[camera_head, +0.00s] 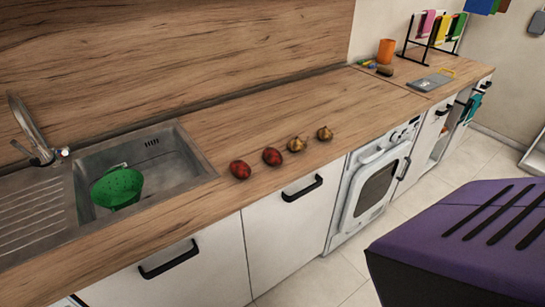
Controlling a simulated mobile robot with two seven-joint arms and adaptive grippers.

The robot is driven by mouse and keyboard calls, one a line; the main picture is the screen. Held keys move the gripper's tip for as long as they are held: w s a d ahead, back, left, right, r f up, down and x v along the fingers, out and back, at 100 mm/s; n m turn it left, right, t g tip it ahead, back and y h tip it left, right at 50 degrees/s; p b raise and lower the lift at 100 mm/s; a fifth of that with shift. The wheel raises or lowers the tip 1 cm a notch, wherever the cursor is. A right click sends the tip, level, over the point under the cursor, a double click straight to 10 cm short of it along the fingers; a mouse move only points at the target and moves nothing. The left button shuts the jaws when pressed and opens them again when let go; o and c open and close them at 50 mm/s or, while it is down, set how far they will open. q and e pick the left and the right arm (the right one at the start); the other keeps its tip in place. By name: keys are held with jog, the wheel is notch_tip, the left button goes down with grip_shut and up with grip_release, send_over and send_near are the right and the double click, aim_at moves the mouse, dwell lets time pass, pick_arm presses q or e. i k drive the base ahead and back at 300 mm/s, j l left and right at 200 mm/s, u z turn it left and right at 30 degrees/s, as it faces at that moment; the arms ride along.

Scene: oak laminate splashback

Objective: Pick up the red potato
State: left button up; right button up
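Two red potatoes lie on the wooden countertop to the right of the sink, close to the front edge. The left red potato (240,169) is nearest the sink, and the other red potato (272,156) lies a little to its right, apart from it. Neither of my grippers is in view. Nothing covers the potatoes.
Two brownish onions, one (297,144) and another (324,133), lie right of the potatoes. A steel sink (197,172) holds a green colander (117,187). An orange cup (385,51) and a grey board (430,82) stand far right. Countertop behind the potatoes is clear.

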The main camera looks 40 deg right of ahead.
aim_at(271, 156)
jog(key=l, duration=1.45)
